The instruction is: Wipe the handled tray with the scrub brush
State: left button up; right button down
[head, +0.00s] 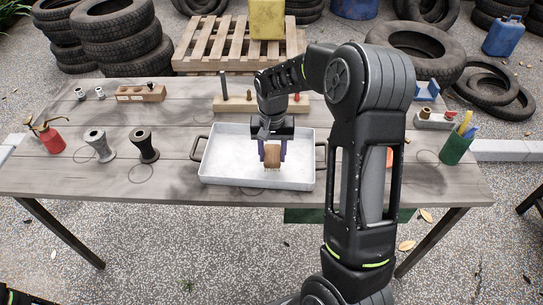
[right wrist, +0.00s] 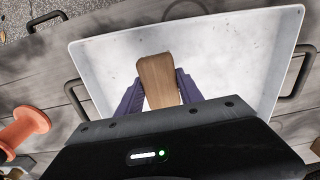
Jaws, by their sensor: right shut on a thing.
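The handled tray (head: 226,169) is a shallow white tray with dark handles at its sides, on the middle of the grey table. Its white floor shows grey smudges. It also fills the upper part of the right wrist view (right wrist: 110,55). My right gripper (head: 272,156) is over the tray, pointing down, with its fingers shut on the scrub brush (head: 272,154). The brush has a brown wooden block, also seen between the fingers in the right wrist view (right wrist: 158,80). I cannot tell whether its bristles touch the tray floor. My left gripper is out of view.
Left of the tray stand a grey spool (head: 99,146), a dark spool (head: 144,145) and a red oil can (head: 50,138). A wooden block with pegs (head: 235,104) lies behind the tray. A green cup (head: 456,149) stands at the right. My right arm hides part of the table.

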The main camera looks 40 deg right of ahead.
jog(key=shift+r+p, duration=1.55)
jog(key=shift+r, duration=1.1)
jog(key=shift+r, duration=0.1)
